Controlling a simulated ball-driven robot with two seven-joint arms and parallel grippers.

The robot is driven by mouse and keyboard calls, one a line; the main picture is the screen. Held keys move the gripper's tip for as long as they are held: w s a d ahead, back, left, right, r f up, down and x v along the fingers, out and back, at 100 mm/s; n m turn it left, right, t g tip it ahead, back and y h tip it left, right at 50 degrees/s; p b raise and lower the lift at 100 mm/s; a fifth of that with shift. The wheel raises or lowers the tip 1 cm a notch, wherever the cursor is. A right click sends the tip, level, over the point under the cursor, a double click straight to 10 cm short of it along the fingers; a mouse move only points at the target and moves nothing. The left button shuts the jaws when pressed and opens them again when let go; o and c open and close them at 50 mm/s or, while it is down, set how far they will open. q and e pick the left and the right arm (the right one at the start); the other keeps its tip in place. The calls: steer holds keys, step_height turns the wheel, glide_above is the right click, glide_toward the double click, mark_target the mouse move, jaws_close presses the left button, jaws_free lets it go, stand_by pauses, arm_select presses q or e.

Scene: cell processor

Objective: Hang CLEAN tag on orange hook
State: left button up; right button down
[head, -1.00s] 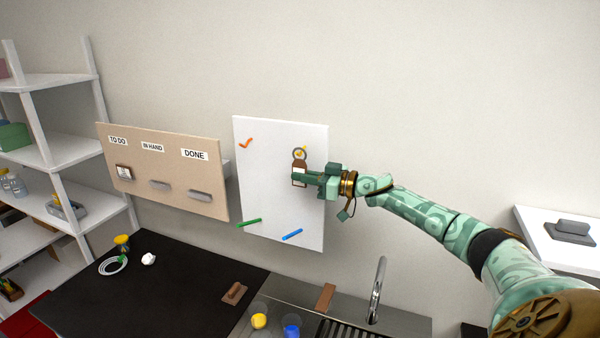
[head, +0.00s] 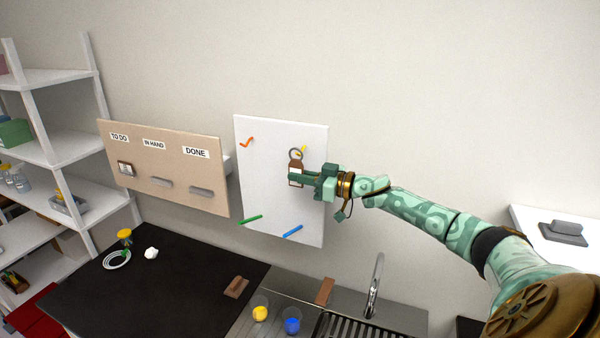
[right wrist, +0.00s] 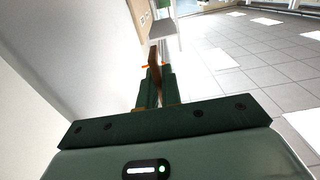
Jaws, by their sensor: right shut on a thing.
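The orange hook (head: 246,142) is at the upper left of the white board (head: 262,190) on the wall, with nothing on it. My right gripper (head: 293,177) is shut on a brown tag (head: 296,167) with a ring at its top and a pale label. It holds the tag upright in front of the board's right part, by the yellow hook (head: 303,150). Whether the ring is clear of the yellow hook cannot be told. In the right wrist view the tag (right wrist: 154,75) shows edge-on between the fingers, and the orange hook (right wrist: 145,67) shows beyond. My left gripper is out of view.
A green peg (head: 250,220) and a blue peg (head: 292,231) stick out low on the board. A tan board (head: 165,196) with labelled ledges hangs to its left. Below are a dark counter (head: 180,285), cups and a tap (head: 375,285). The wall above is clear.

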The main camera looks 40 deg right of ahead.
steer(key=shift+s+a+r+p, duration=0.25)
steer(key=shift+s+a+p, duration=0.15)
steer(key=shift+a+p, duration=0.25)
steer(key=shift+a, duration=0.1)
steer(key=shift+s+a+r+p, duration=0.1)
steer(key=shift+s+a+p, duration=0.3)
steer(key=shift+a, duration=0.45)
steer(key=shift+s+a+f+p, duration=0.1)
steer(key=shift+s+a+p, duration=0.15)
steer(key=shift+s+a, duration=0.4)
steer(key=shift+s+a+r+p, duration=0.1)
steer(key=shift+s+a+p, duration=0.25)
steer(key=shift+a, duration=0.65)
